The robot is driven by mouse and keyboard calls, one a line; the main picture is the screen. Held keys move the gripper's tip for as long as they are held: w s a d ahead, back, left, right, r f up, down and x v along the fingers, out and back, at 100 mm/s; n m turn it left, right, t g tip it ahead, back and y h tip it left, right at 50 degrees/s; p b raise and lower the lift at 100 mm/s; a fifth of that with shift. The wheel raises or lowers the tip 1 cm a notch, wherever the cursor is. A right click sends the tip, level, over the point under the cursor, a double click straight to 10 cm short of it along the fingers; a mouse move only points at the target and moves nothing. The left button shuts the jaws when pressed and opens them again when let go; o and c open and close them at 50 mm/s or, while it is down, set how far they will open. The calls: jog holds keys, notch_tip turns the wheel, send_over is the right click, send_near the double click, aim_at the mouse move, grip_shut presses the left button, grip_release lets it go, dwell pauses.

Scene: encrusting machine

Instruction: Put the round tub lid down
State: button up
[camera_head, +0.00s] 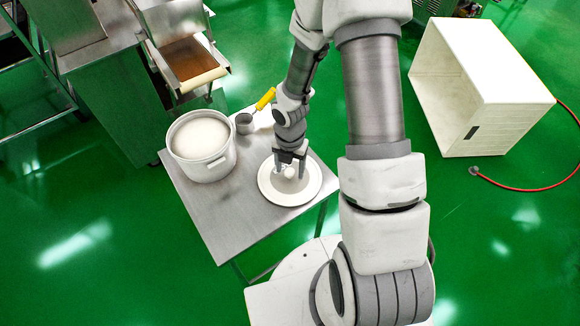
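The round tub lid (311,190) is a white disc with a raised rim and a small knob near its middle. It shows over the right part of the small steel table (215,222), looking flat. Whether it rests on the tabletop or hangs just above it cannot be told. My gripper (290,170) points down over the middle of the lid, with its dark fingers on either side of the knob. Whether they press on the knob is too small to tell. The white round tub (203,170) stands open at the table's left, filled with a white substance.
A small metal scoop or pot (244,123) and a yellow-handled tool (264,100) lie behind the lid. The steel machine (105,70) with a brown-bottomed tray (190,60) stands behind the table. A white crate (490,85) and red hose (530,189) are on the green floor at right. The table's front left is bare.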

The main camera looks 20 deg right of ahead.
notch_tip(320, 180, up, 12)
jog(key=p, duration=0.5)
notch_tip(320, 180, up, 10)
jog(key=m+t+h, duration=0.1)
jog(key=m, duration=0.6)
send_over(290, 171)
jog(key=d, duration=0.2)
notch_tip(290, 171, up, 6)
jog(key=s+m+t+h, duration=0.1)
jog(key=s+m, duration=0.2)
jog(key=m, duration=0.2)
jog(key=s+a+r+m+t+y, duration=0.2)
jog(key=s+r+m+t, duration=0.1)
jog(key=s+r+m, duration=0.8)
notch_tip(290, 171, up, 2)
jog(key=m, duration=0.5)
jog(key=shift+m+t, duration=0.3)
jog(key=shift+m, duration=0.1)
